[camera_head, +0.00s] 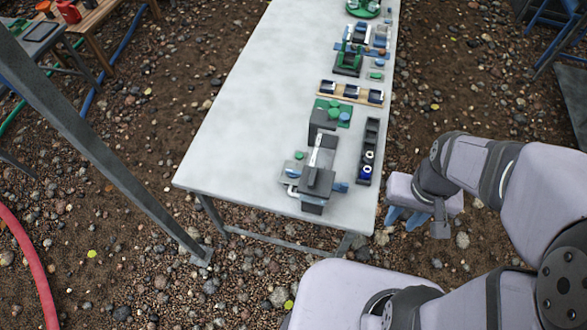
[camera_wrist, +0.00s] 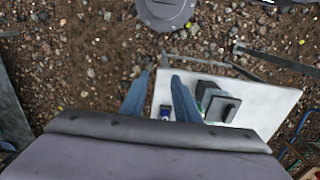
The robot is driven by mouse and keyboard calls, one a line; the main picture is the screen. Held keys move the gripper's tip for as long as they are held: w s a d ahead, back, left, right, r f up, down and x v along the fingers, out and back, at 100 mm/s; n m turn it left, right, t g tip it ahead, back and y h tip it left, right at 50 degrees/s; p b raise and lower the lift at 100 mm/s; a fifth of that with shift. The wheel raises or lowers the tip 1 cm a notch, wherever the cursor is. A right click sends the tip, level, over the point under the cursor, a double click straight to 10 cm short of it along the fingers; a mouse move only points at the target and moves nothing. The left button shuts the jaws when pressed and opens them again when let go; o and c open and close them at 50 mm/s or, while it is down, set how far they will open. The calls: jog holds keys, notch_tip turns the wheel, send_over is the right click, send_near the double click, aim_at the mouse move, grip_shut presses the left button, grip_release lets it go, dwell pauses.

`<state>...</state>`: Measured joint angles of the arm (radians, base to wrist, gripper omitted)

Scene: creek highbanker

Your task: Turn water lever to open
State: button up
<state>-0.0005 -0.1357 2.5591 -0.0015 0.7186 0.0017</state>
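A pale, narrow lever-like handle (camera_head: 316,150) stands up from a dark grey block device (camera_head: 317,180) near the front end of the table; I take it for the water lever. A small pale pipe end and blue parts sit at the device's base. The device also shows in the wrist view (camera_wrist: 222,108), where the lever cannot be made out clearly. My gripper (camera_head: 405,217) is off the table's right side, over the gravel, with its blue fingers pointing down. In the wrist view its fingers (camera_wrist: 160,78) are apart with nothing between them.
The long white table (camera_head: 235,110) has a clear left half. A dark tray (camera_head: 368,150) with small round items stands right of the device. Green-based fixtures and a wooden rack (camera_head: 350,93) stand farther back. A slanted metal post (camera_head: 100,140) crosses the left.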

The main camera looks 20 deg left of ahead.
jog(key=w+a+f+m+g, duration=0.1)
jog(key=w+a+m, duration=0.1)
jog(key=a, duration=0.4)
jog(key=w+a+f+m+g+b, duration=0.1)
jog(key=w+a+f+m, duration=0.1)
jog(key=a, duration=0.4)
jog(key=w+a+f+m+b, duration=0.1)
jog(key=w+a+m, duration=0.3)
jog(key=a, duration=0.2)
jog(key=shift+w+a+f+g, duration=0.2)
jog(key=shift+w+g, duration=0.1)
jog(key=shift+g, duration=0.1)
jog(key=a+f+m+g+b, duration=0.1)
jog(key=a+f+m, duration=0.2)
jog(key=a, duration=0.5)
jog(key=m+t+b, duration=0.4)
jog(key=m+b, duration=0.1)
jog(key=m, duration=0.2)
send_over(293, 171)
notch_tip(293, 171, down, 7)
jog(key=shift+f, duration=0.15)
jog(key=shift+f, duration=0.15)
notch_tip(293, 171, down, 5)
jog(key=b, duration=0.4)
jog(key=shift+f+b, duration=0.9)
jog(key=shift+f, duration=0.9)
